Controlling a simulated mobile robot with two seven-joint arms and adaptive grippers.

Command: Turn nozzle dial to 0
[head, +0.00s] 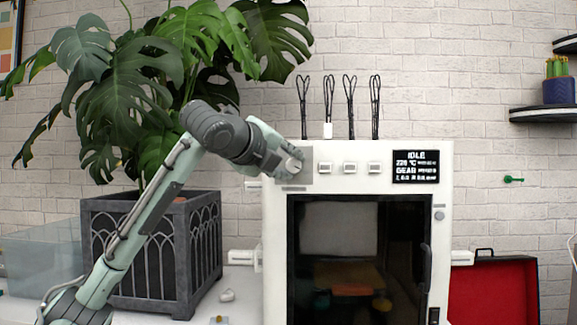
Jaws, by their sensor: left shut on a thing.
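The white printer (445,200) stands upright in the middle of the head view, with a dark glass door in its front. The round, pale nozzle dial (295,166) is at the upper left of its front panel, on a grey plate. My left gripper (287,162) reaches in from the left and is shut on the dial. The fingers hide part of the dial, and I cannot read its setting. The display (415,166) at the panel's upper right reads IDLE, with smaller lines below. My right gripper is not in view.
Small white switches (349,168) sit right of the dial. Black wire loops (350,105) stand on top of the printer. A large plant in a dark planter (205,245) stands close on the left, behind my left arm. An open red case (495,290) is at the right.

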